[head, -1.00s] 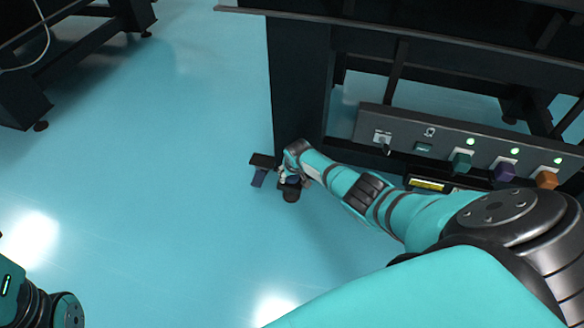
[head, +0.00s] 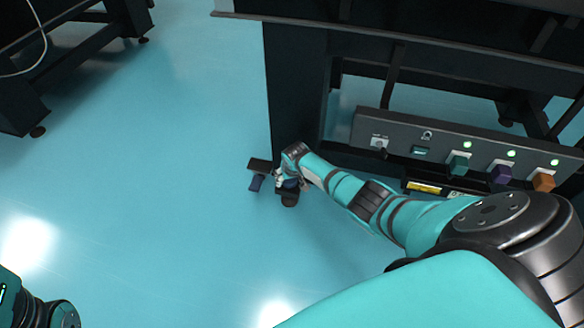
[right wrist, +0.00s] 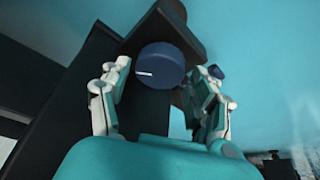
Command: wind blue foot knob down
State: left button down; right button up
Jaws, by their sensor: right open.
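The blue foot knob (right wrist: 160,66) is a round, dark blue knob with a white mark on its face, below a dark bracket in the right wrist view. My right gripper (right wrist: 160,72) is open, with one finger on each side of the knob. Small gaps show beside the knob, so I see no firm grip. In the head view my right gripper (head: 287,181) is low at the foot of the dark table leg, and it mostly hides the knob (head: 291,184). My left gripper is out of view; only part of my left arm shows at the lower left.
A dark table leg (head: 297,90) rises behind the gripper. A second small blue part (head: 256,183) is under a dark plate (head: 260,165) just left of it. A grey control panel (head: 400,135) with coloured knobs is to the right. Open floor (head: 150,200) lies left.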

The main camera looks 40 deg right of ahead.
jog(key=v, duration=1)
jog(key=shift+s+r, duration=0.25)
jog(key=shift+r, duration=0.1)
